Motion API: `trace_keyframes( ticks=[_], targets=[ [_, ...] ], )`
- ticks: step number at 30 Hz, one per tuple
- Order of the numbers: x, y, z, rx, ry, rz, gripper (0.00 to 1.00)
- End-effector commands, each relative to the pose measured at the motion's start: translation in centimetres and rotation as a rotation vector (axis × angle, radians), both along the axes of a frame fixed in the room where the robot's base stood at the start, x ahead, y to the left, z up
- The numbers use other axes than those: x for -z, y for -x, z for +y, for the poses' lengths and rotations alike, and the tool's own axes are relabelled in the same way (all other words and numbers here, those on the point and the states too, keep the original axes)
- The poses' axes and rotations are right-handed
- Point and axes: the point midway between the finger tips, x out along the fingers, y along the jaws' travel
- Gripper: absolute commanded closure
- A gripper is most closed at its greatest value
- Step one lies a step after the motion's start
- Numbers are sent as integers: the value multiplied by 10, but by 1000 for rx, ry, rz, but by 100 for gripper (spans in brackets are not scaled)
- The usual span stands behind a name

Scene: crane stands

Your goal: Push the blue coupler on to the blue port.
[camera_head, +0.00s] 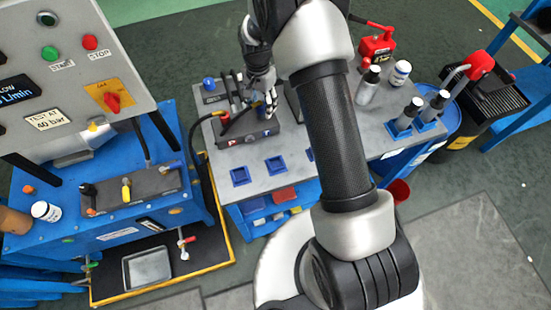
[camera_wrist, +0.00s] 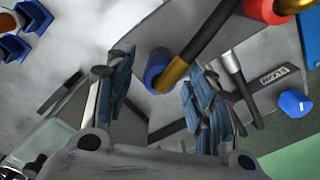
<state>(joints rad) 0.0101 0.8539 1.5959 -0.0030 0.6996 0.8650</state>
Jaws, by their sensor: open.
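In the wrist view, a blue coupler (camera_wrist: 157,66) with a brass collar sits at the end of a black hose. It shows between the two spread fingers of my gripper (camera_wrist: 156,76), with gaps on both sides. In the head view my gripper (camera_head: 268,105) points down over the dark manifold block (camera_head: 245,136) on the grey bench. The coupler is largely hidden there by my gripper and arm. I cannot make out the blue port, or whether the coupler touches it.
A red coupler (camera_wrist: 266,8) is at the top of the wrist view. A separate blue cylinder (camera_wrist: 295,103) stands beside a label plate; a blue piece (camera_head: 209,83) shows at the bench's back left. Bottles (camera_head: 368,86) stand to the right. Blue trays (camera_head: 240,176) lie in front.

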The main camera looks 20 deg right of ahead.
Motion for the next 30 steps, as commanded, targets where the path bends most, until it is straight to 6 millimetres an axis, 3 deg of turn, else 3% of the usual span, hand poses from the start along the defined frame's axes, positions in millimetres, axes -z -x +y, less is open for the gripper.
trace_keyframes(
  ticks=[21,30],
  targets=[
    [-50,0,0,0,0,0,50],
    [-50,0,0,0,0,0,50]
  ],
)
